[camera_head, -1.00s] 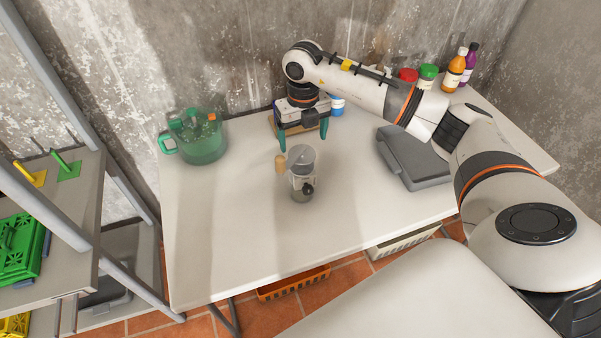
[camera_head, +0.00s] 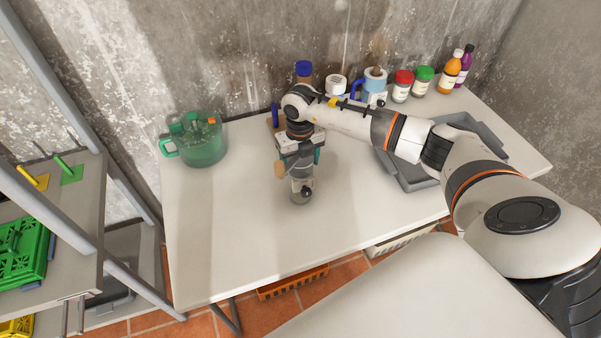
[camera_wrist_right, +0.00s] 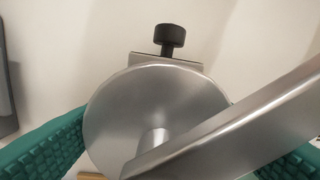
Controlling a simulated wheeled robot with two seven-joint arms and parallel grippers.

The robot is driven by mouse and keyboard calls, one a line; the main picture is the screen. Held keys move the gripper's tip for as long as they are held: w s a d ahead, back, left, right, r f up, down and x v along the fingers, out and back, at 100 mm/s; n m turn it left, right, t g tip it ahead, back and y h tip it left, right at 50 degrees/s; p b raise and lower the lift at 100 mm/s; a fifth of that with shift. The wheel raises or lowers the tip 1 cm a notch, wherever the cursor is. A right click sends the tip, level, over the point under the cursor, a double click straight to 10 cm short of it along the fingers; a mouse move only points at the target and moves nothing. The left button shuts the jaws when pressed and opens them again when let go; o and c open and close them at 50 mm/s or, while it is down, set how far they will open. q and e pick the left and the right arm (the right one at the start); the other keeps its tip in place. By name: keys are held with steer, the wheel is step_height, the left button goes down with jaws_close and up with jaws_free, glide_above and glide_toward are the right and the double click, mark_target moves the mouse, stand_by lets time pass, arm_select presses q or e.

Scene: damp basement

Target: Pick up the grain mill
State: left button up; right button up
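The grain mill (camera_head: 301,190) stands upright on the white table, with a grey body, a dark knob at the front and a wooden handle grip (camera_head: 281,169) at its left. My right gripper (camera_head: 300,160) is directly above it, pointing down, and hides its top. In the right wrist view the mill's round metal hopper (camera_wrist_right: 125,110) lies between my teal fingers, with the crank arm (camera_wrist_right: 240,125) crossing over it and a black knob (camera_wrist_right: 171,36) beyond. The fingers are spread wide on either side; I cannot tell whether they touch the hopper. My left gripper is out of view.
A green transparent pot (camera_head: 204,148) stands at the table's left. A grey tray (camera_head: 412,178) lies to the right, under my arm. Jars and bottles (camera_head: 452,72) line the back edge. A shelf with a green crate (camera_head: 20,250) is at the left. The table's front is clear.

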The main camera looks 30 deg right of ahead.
steer(key=c, duration=1.5)
steer(key=shift+w, duration=0.1)
steer(key=shift+r, duration=0.15)
